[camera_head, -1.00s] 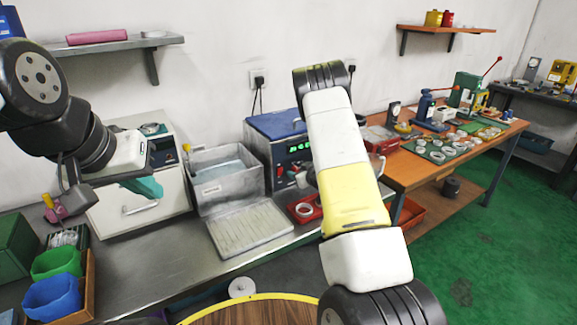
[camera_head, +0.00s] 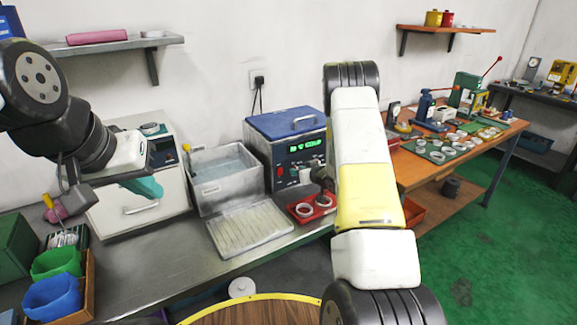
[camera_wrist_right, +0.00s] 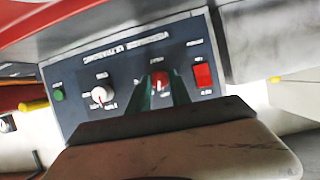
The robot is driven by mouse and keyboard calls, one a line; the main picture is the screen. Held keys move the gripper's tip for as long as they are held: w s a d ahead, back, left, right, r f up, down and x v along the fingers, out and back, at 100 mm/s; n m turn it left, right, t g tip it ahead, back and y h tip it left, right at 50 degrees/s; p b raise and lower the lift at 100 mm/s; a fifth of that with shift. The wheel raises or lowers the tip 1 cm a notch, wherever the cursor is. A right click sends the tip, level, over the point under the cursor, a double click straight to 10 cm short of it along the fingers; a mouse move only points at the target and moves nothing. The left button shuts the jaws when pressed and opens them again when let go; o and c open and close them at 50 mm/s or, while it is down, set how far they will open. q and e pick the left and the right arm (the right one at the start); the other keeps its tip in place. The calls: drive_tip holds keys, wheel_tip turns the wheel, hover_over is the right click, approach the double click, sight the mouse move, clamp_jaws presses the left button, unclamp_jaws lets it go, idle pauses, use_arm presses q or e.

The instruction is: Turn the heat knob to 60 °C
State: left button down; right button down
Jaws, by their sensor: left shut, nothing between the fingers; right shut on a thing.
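The heater box (camera_head: 287,124) stands at the back of the steel bench, with a blue lid and a lit green display (camera_head: 305,146); its digits are too small to read. In the right wrist view, its dark panel (camera_wrist_right: 125,65) carries a red knob (camera_wrist_right: 160,81) with a pale pointer mark, and a white knob (camera_wrist_right: 102,95). The labels and scale are unreadable. My right gripper (camera_wrist_right: 163,90) is shut on the red knob, a finger on each side. In the head view, my arm partly hides that hand. My left gripper (camera_head: 143,187), with teal fingers, is shut and empty before the white cabinet.
A grey tank (camera_head: 222,177) of liquid stands left of the heater box. A ribbed tray (camera_head: 249,229) and a red tray (camera_head: 311,208) with rings lie in front. The panel also has a red switch (camera_wrist_right: 203,75) and green button (camera_wrist_right: 58,94).

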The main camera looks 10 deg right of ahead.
drive_tip(key=m+y, duration=0.1)
drive_tip(key=m, duration=0.1)
drive_tip(key=m+y, duration=0.1)
drive_tip(key=m, duration=0.1)
drive_tip(key=m+y, duration=0.2)
drive_tip(key=shift+w+d+f+g, duration=0.1)
drive_tip(key=shift+d+f+g, duration=0.1)
drive_tip(key=shift+d+g, duration=0.2)
drive_tip(key=m+y, duration=0.2)
drive_tip(key=m, duration=0.1)
drive_tip(key=shift+f+m, duration=0.15)
drive_tip(key=shift+m, duration=0.15)
drive_tip(key=shift+d+f+m+t+y, duration=0.1)
drive_tip(key=shift+m+t+y, duration=0.5)
drive_tip(key=shift+m, duration=0.9)
drive_tip(key=c, duration=1.2)
unclamp_jaws()
